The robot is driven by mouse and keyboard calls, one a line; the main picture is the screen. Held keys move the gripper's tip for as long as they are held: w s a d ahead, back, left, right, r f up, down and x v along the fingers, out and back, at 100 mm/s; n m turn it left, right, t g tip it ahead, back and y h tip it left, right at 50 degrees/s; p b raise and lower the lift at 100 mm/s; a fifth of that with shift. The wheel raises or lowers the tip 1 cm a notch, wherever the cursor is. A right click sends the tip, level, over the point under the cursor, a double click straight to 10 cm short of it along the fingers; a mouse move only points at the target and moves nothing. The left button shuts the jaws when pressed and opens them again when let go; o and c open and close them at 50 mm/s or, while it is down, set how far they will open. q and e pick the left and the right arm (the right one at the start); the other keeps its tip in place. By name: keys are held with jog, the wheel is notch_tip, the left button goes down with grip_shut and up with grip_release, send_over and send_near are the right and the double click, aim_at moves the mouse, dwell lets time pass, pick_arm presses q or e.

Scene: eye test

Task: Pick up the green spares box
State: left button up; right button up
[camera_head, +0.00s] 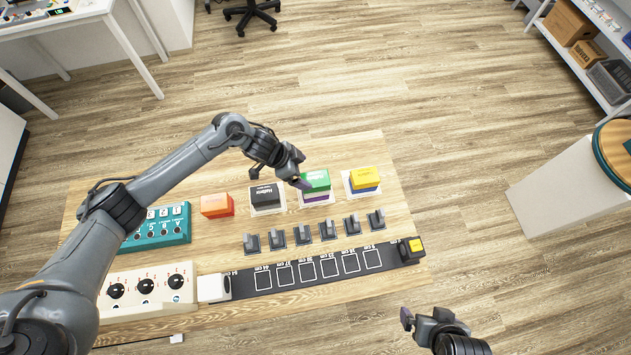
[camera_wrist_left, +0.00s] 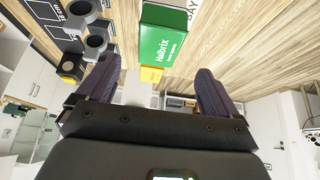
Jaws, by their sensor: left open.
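In the left wrist view the green box (camera_wrist_left: 164,40) shows white lettering, above and between my two fingers. My left gripper (camera_head: 301,180) is open and empty, at the left side of the green box in the head view. Whether a finger touches the box cannot be told.
A black box (camera_head: 265,195) stands left of the green one, a yellow box (camera_head: 364,177) on a blue one to its right. An orange box (camera_head: 217,205) lies further left. Several grey clips (camera_head: 303,235) stand in a row before a black marked strip (camera_head: 330,268).

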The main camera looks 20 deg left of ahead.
aim_at(315, 179)
pick_arm(q)
jog(key=shift+b+x, duration=0.35)
jog(key=shift+x, duration=3.95)
jog(key=shift+s, duration=0.15)
jog(key=c, duration=1.1)
